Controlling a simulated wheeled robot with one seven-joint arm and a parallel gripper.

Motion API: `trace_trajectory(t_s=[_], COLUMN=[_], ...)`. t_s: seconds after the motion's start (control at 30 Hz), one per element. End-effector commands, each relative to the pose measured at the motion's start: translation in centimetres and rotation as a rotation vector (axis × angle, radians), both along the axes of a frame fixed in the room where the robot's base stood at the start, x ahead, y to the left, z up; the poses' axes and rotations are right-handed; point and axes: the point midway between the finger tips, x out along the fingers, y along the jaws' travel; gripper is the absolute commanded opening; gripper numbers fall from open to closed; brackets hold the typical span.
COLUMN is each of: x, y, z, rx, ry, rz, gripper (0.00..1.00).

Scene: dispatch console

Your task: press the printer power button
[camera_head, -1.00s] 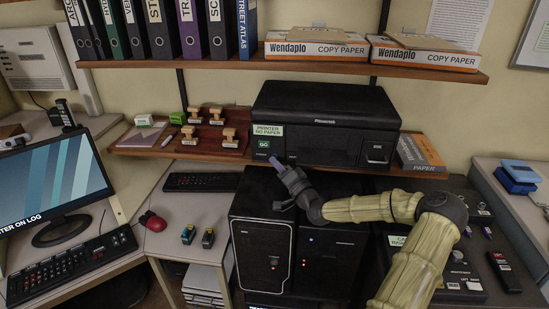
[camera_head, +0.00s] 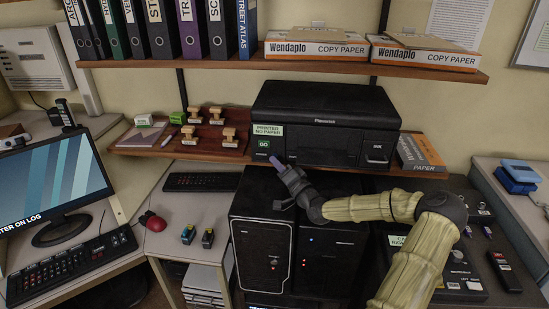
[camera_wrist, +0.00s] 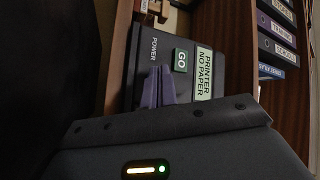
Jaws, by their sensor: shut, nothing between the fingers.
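The black printer (camera_head: 330,112) stands on the lower wooden shelf, with a "PRINTER NO PAPER" label (camera_wrist: 204,75) and a green GO button (camera_head: 264,143) on its front. The wrist view also shows the GO button (camera_wrist: 181,60) and the word POWER (camera_wrist: 154,50) beside it. My gripper (camera_head: 274,161) is shut and empty, its purple fingertips at the lower left of the printer front. In the wrist view the fingertips (camera_wrist: 158,76) lie just below the POWER word and beside GO. The power button itself is hidden or too small to make out; I cannot tell whether the tips touch it.
Rubber stamps (camera_head: 215,116) stand on the shelf left of the printer, and an orange-and-grey box (camera_head: 421,152) lies at its right. Black computer towers (camera_head: 262,245) stand below my gripper. A paper shelf (camera_head: 290,63) runs above the printer.

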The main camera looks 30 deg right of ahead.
Motion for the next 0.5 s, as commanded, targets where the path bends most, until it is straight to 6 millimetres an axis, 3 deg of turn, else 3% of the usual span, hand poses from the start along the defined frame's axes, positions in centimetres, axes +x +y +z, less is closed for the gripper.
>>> trace_trajectory(t_s=[0.5], x=[0.56], y=[-0.37], z=[0.03], rx=[-0.001], ry=[0.000], rz=[0.000], gripper=[0.00])
